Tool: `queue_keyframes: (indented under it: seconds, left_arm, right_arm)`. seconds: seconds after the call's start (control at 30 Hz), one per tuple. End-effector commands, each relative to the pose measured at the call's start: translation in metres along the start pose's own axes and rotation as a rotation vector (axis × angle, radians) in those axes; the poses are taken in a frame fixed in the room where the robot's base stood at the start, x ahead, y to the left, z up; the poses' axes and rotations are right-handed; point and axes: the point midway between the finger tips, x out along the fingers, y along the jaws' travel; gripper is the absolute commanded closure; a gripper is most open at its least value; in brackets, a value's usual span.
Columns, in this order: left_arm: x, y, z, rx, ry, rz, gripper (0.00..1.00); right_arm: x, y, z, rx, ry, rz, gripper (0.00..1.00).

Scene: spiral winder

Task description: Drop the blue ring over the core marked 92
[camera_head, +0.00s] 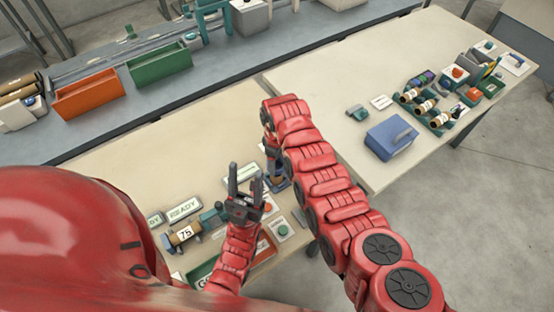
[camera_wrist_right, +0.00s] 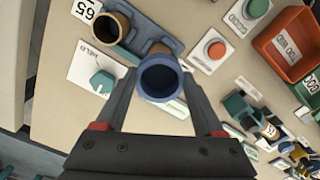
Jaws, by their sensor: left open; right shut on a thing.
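The blue ring (camera_wrist_right: 160,79) is between the fingers of my right gripper (camera_wrist_right: 160,90), which is shut on it. A brown core (camera_wrist_right: 158,48) shows just behind the ring in the right wrist view, on a grey-blue stand; its number is hidden. I cannot tell whether the ring is around this core or above it. Another brown core (camera_wrist_right: 112,27) beside it has a label 65. In the head view, a core marked 75 (camera_head: 185,235) lies at the left, and my right gripper is mostly hidden by its arm. My left gripper (camera_head: 244,180) is open and empty. No label 92 is readable.
Near the ring are a teal knob (camera_wrist_right: 103,81), a red button (camera_wrist_right: 216,49) and a red bin (camera_wrist_right: 290,42). A READY sign (camera_head: 184,210) lies left of my left gripper. The right table holds a blue box (camera_head: 391,138) and several spools; its near-left surface is clear.

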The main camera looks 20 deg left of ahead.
Motion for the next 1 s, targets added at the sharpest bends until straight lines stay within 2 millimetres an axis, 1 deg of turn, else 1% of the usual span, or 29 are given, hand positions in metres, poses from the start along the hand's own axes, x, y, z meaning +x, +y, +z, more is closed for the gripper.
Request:
queue_keyframes:
  seconds: [0.03, 0.37, 0.8, 1.0]
  left_arm:
    - [-0.004, 0.0, 0.001, 0.0, 0.0, 0.0, 0.5]
    - [-0.015, 0.001, 0.003, 0.0, 0.0, 0.0, 0.5]
    - [-0.038, 0.002, 0.006, 0.0, 0.0, 0.0, 0.5]
    - [-0.044, 0.002, 0.007, 0.0, 0.0, 0.0, 0.5]
  right_arm:
    - [0.005, 0.0, 0.0, -0.001, -0.001, 0.0, 0.88]
    - [0.023, 0.0, -0.001, -0.001, 0.002, 0.002, 0.88]
    - [0.047, 0.001, 0.0, 0.001, 0.002, 0.002, 0.88]
    - [0.054, 0.001, 0.0, 0.001, 0.001, 0.001, 0.88]
